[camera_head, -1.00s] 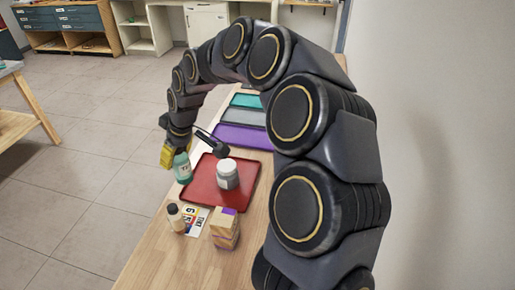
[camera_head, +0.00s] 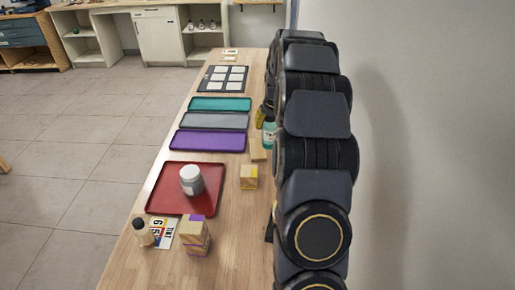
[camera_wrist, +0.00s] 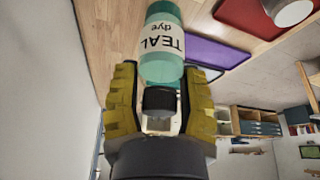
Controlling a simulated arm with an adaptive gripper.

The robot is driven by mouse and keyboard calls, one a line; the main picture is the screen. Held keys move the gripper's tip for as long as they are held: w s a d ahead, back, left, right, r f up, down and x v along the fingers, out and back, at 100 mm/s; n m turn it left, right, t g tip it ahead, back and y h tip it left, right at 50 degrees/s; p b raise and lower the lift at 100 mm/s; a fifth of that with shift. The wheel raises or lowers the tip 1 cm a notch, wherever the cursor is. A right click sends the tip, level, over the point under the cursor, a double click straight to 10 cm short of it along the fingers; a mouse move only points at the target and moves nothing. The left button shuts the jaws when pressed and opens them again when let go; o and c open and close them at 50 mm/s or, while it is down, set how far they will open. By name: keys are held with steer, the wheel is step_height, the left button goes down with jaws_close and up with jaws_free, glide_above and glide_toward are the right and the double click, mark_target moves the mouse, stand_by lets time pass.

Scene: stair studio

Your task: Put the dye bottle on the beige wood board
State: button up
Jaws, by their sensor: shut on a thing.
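The teal dye bottle (camera_head: 268,132) has a white label reading "TEAL dye" and a dark cap; it also shows in the wrist view (camera_wrist: 163,45). My gripper (camera_head: 261,116), with yellow fingers, is shut on it near the cap, as the wrist view shows (camera_wrist: 160,98). The bottle is at the right side of the table, close to my arm. I cannot tell whether its base touches anything. A small flat piece of beige wood (camera_head: 258,150) lies just in front of it, partly hidden by my arm. It may be the beige wood board.
A wooden block with yellow marks (camera_head: 249,178) stands nearby. A red tray (camera_head: 160,201) holds a grey jar (camera_head: 191,180). Purple (camera_head: 208,141), grey (camera_head: 214,121) and teal (camera_head: 220,104) trays lie behind. A dark-capped bottle (camera_head: 143,233) and stacked blocks (camera_head: 194,236) are in front.

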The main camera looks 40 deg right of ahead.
step_height(320, 180, down, 2)
steer(key=shift+f, duration=0.15)
steer(key=w+d+f, duration=0.9)
steer(key=w, duration=0.1)
steer(key=shift+w+f, duration=0.3)
steer(key=shift+f, duration=0.1)
steer(key=shift+f, duration=0.15)
step_height(320, 180, down, 3)
steer(key=shift+w+f, duration=0.1)
steer(key=shift+f, duration=0.1)
steer(key=shift+r, duration=0.1)
